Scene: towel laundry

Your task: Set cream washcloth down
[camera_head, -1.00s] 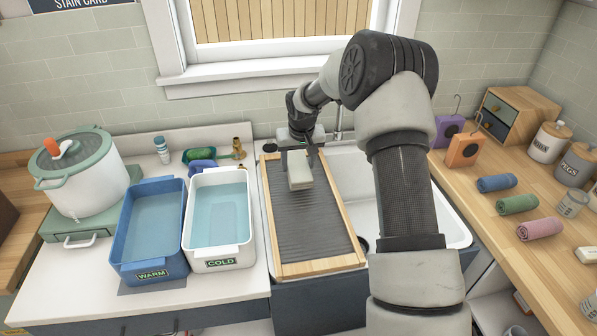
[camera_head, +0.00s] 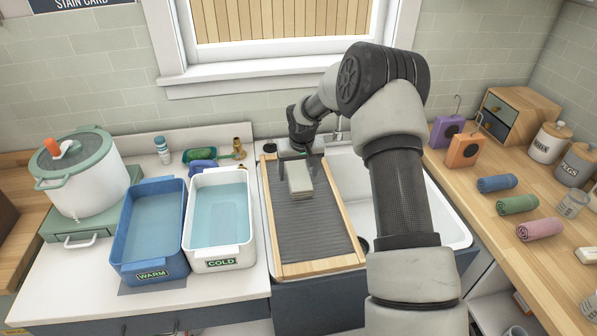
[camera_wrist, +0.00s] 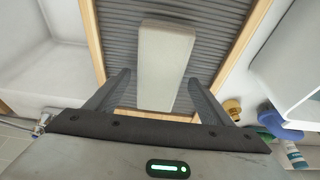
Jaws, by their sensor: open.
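The cream washcloth (camera_head: 300,179) is a folded, pale block on the ribbed grey washboard (camera_head: 311,233) with a wooden frame, near its far end. In the wrist view the washcloth (camera_wrist: 165,64) lies lengthwise between and just ahead of the two fingers. My gripper (camera_head: 301,160) is open at the washcloth's far end. In the wrist view the fingers of my gripper (camera_wrist: 160,92) stand apart, with a gap on each side of the cloth. The washcloth appears to rest on the ribs.
The white COLD basin (camera_head: 219,261) and blue WARM basin (camera_head: 150,270) stand left of the washboard. The white sink (camera_head: 352,190) is to its right. Rolled blue, green and pink cloths (camera_head: 540,229) lie on the right wooden counter.

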